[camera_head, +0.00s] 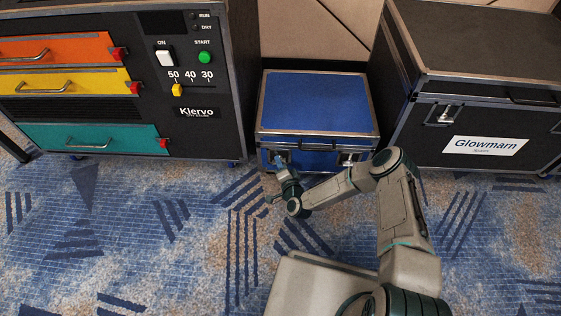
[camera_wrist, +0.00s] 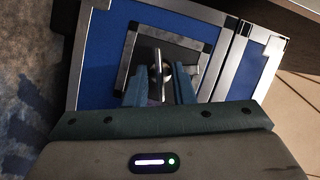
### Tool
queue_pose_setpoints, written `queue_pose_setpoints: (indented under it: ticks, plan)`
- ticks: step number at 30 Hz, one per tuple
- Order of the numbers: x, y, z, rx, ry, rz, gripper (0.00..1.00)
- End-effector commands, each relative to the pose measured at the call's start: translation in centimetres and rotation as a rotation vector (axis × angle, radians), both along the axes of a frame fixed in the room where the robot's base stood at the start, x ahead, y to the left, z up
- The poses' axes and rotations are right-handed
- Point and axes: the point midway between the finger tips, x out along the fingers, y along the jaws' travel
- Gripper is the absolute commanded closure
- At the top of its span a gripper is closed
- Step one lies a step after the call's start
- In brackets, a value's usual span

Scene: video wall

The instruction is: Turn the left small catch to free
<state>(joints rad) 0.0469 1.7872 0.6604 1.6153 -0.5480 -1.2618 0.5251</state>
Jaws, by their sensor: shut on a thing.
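A small blue case (camera_head: 318,102) with metal edges stands on the carpet between two larger black cases. It has a left small catch, which my arm partly hides in the head view, and a right catch (camera_head: 348,157). My gripper (camera_head: 279,162) is at the left catch on the case's front. In the wrist view, the catch (camera_wrist: 157,75) shows a thin metal piece in a dark recessed plate. The two blue fingers of my gripper (camera_wrist: 160,90) stand on either side of this piece, shut on it. The exact contact is hard to see.
A black cabinet with orange, yellow and teal drawers (camera_head: 95,138) stands to the left. A large black Glowmarn case (camera_head: 470,100) stands close on the right. A wall panel (camera_head: 310,30) is behind. Patterned carpet (camera_head: 150,240) in front is clear.

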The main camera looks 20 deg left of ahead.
Motion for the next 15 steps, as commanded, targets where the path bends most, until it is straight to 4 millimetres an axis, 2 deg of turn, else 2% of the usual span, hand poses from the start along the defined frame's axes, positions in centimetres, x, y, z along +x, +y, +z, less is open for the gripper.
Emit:
queue_pose_setpoints:
  ticks: [1,15]
  plan:
    - [-0.09,0.08,0.53,-0.046,-0.010,0.003,1.00]
    - [-0.20,0.26,0.57,-0.483,-0.115,0.004,1.00]
